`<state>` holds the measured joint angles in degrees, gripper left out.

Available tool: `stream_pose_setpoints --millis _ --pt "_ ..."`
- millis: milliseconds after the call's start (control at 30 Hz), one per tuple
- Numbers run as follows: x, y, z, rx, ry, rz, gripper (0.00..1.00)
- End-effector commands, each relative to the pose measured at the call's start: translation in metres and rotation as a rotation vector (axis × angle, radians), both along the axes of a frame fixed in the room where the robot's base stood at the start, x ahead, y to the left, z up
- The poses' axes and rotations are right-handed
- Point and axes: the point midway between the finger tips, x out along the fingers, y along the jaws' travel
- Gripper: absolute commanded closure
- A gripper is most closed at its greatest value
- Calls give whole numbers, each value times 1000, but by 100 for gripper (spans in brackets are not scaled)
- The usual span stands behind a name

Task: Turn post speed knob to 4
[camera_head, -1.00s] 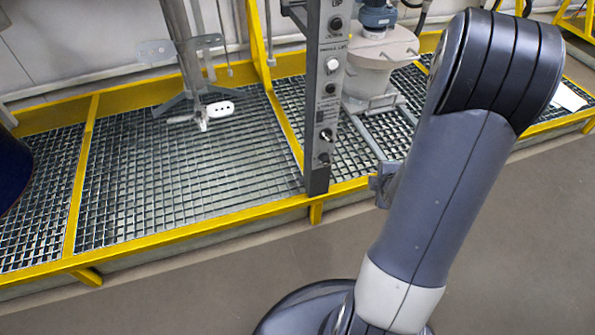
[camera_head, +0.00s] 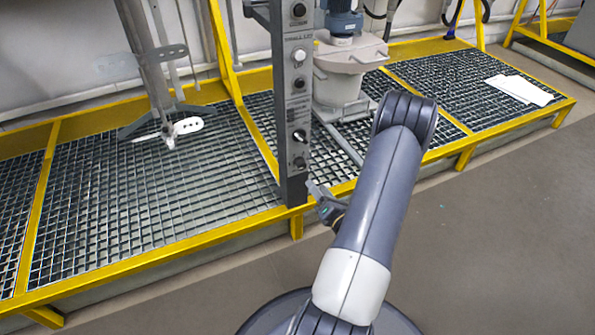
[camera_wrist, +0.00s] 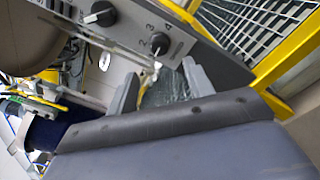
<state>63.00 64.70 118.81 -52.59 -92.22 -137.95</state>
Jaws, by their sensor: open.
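The grey post (camera_head: 292,110) stands upright at the grating's front edge, with several knobs down its face. The lowest is a black knob (camera_head: 300,162). In the wrist view, a small dark knob (camera_wrist: 159,42) on the post's panel has the numerals 2, 3 and 4 beside it. I cannot read its setting clearly. A larger black knob (camera_wrist: 101,13) lies to its upper left. My gripper (camera_wrist: 160,78) is open, its fingers apart just below the numbered knob and not around it. In the head view my gripper (camera_head: 320,194) is right of the post's lower end, partly hidden by my arm.
A yellow-framed grating platform (camera_head: 160,190) surrounds the post. A steel agitator shaft (camera_head: 145,60) stands left behind it, and a pale drum unit (camera_head: 342,75) stands right behind it. White sheets (camera_head: 518,89) lie on the right grating. The grey floor (camera_head: 470,240) in front is clear.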

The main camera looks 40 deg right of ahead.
Motion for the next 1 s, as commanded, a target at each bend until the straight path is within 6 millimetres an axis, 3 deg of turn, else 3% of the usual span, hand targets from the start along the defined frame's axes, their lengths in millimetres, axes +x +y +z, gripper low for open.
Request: stream_pose_setpoints --millis 300,500,933,1000 --pt "57 -8 -1 -2 -1 7 50" --pt "84 -14 -1 -1 1 4 50" --pt "95 -16 0 2 2 1 50" --pt "95 -16 0 2 2 1 55"
